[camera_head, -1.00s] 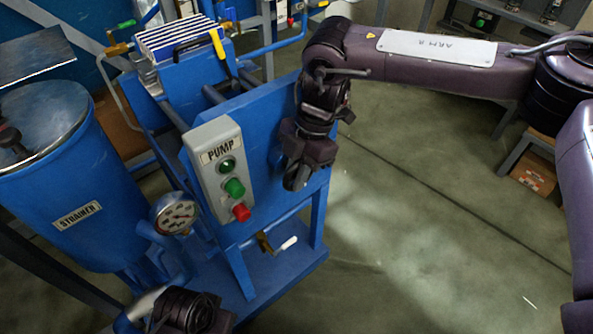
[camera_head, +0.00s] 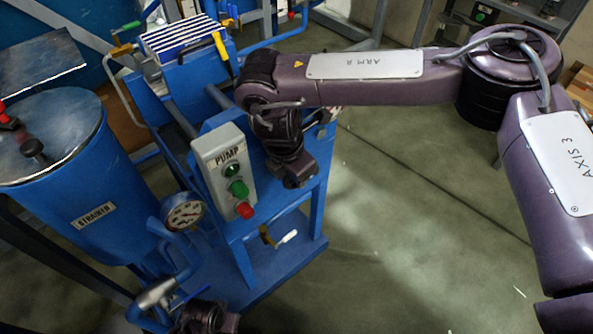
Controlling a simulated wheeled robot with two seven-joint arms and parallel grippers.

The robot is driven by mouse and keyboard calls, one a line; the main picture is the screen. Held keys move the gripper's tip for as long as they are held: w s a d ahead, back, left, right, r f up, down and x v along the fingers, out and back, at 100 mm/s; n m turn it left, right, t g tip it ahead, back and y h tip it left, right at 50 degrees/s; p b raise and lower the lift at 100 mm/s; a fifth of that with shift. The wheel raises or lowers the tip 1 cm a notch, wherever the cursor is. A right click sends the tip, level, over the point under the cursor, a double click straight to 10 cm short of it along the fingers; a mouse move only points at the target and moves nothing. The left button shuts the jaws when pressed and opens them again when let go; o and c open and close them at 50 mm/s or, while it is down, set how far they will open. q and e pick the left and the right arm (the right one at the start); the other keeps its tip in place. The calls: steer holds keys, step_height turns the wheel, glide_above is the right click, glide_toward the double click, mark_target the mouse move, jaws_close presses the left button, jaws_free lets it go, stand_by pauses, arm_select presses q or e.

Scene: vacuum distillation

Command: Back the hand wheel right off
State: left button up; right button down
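No hand wheel shows clearly. A black knob (camera_head: 33,147) and a red-topped fitting (camera_head: 8,122) stand over the lid of the blue strainer (camera_head: 75,215) at the left; I cannot tell whether either belongs to the wheel. My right gripper (camera_head: 298,176) points down beside the blue pump stand, right of the grey pump box (camera_head: 224,170). It is dark and its fingers cannot be made out. A dark jointed part at the bottom edge, below the pressure gauge (camera_head: 184,214), looks like my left gripper (camera_head: 206,318); its fingertips are hidden or cut off.
The pump box carries green and red buttons. A brass valve with a white handle (camera_head: 277,238) sits low on the stand. The floor (camera_head: 420,230) at the right is clear.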

arm_select(q)
steer(key=shift+f, duration=0.2)
arm_select(e)
steer(key=c, duration=1.4)
jaws_free()
steer(key=shift+c, duration=0.2)
steer(key=shift+r, duration=0.1)
